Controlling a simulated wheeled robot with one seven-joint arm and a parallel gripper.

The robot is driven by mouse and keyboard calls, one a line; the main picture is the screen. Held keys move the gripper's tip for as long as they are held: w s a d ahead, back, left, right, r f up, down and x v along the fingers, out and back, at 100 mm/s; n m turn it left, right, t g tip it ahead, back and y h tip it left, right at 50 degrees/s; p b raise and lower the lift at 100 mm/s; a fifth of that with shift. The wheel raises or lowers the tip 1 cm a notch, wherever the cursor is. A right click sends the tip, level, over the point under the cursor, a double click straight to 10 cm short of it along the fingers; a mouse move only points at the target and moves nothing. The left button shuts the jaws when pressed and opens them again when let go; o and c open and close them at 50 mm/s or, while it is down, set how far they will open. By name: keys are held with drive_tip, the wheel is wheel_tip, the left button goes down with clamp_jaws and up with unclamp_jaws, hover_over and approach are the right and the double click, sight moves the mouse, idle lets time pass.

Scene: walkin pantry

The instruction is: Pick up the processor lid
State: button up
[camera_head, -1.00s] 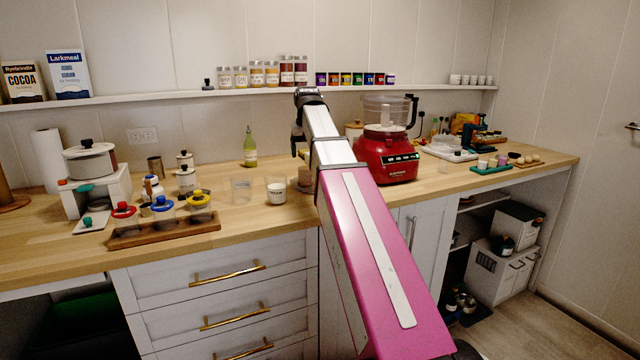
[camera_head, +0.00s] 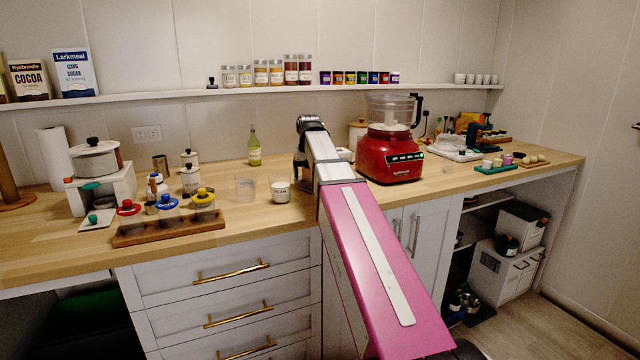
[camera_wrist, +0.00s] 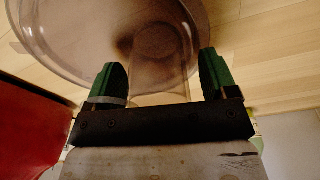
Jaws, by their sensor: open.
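The processor lid (camera_wrist: 112,40) is a clear, smoky round disc with a tube-like part, lying over the wooden counter in the wrist view. My gripper (camera_wrist: 160,76) is open, with its two green-padded fingers apart on either side of the tube-like part. I cannot tell whether the fingers touch it. In the head view my arm hides the lid and the fingertips. The red food processor (camera_head: 391,155) stands just right of my arm, with its clear bowl on top; its red body also shows at the left of the wrist view (camera_wrist: 30,125).
A labelled white cup (camera_head: 280,191) and a clear glass (camera_head: 245,188) stand left of my arm. A green bottle (camera_head: 254,149) is behind them. A pale canister (camera_head: 357,132) stands behind the processor.

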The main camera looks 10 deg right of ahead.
drive_tip(key=c, duration=1.1)
drive_tip(key=shift+r, duration=0.1)
drive_tip(key=shift+c, duration=0.2)
